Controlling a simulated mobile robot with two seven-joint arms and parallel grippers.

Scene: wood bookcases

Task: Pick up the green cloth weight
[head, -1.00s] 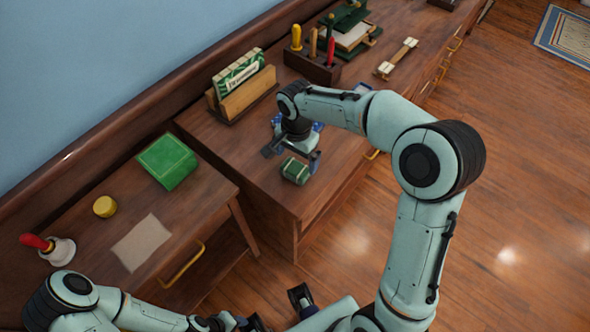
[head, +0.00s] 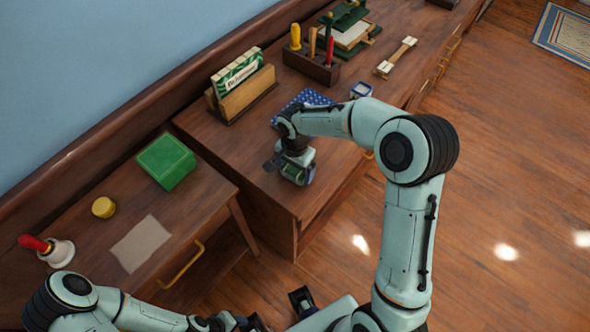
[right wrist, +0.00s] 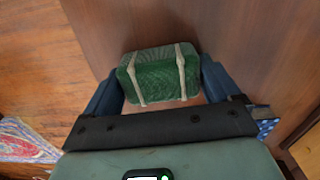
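The green cloth weight (right wrist: 158,75) is a small dark green padded block with two pale bands. In the right wrist view it lies on the wood surface between the two blue fingers of my right gripper (right wrist: 162,70). The fingers are apart, one on each side and very close to it; firm contact does not show. In the head view my right gripper (head: 290,168) is down over the desk and hides most of the weight (head: 307,177). My left gripper (head: 252,322) is partly cut off at the bottom edge, and its opening is unclear.
A blue patterned cloth (head: 303,98) and a wooden holder (head: 246,96) lie behind the right gripper. A tool rack (head: 311,66) stands farther back. A green box (head: 166,160), yellow tin (head: 104,207) and red-handled bell (head: 58,252) are on the lower left table.

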